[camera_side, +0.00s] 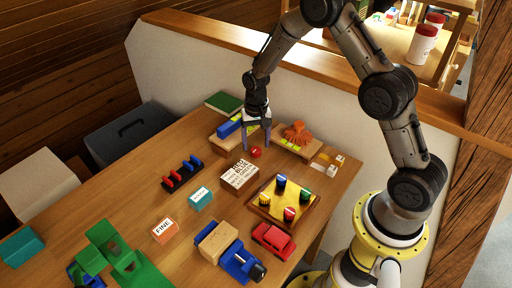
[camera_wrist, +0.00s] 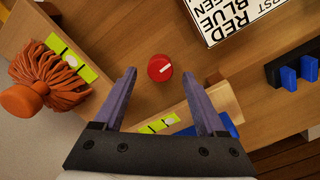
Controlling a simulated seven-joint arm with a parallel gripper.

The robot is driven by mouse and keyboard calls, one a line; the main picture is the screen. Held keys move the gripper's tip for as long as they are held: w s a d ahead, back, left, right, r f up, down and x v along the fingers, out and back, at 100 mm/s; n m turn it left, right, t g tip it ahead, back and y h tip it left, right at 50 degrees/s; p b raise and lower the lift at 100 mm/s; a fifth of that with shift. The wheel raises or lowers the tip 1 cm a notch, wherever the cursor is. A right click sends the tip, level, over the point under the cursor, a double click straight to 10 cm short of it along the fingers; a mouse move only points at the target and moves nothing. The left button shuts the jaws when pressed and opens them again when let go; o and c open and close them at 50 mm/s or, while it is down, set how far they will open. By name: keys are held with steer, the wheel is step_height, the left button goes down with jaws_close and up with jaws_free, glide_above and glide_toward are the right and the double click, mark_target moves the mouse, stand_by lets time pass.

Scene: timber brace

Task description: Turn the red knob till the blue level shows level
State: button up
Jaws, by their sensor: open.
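The red knob (camera_wrist: 160,68) is a small round dial with a white pointer mark, set on the wooden table; it also shows in the side view (camera_side: 256,152). My gripper (camera_side: 257,146) points down above it. In the wrist view its two purple fingers (camera_wrist: 159,75) are spread, with the knob between and slightly beyond their tips, apart from both. A blue piece (camera_side: 229,127) lies on a wooden board behind the knob and is partly hidden by a finger in the wrist view (camera_wrist: 229,126). A yellow-green bubble vial (camera_wrist: 158,124) sits beside it; its reading is unclear.
An orange tasselled object (camera_side: 297,132) sits on another board with a second yellow-green vial (camera_wrist: 70,58). A tray (camera_side: 262,211) of coloured cylinders is in front.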

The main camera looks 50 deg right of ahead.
mark_target(256, 152)
steer(key=shift+f, duration=1.4)
jaws_close()
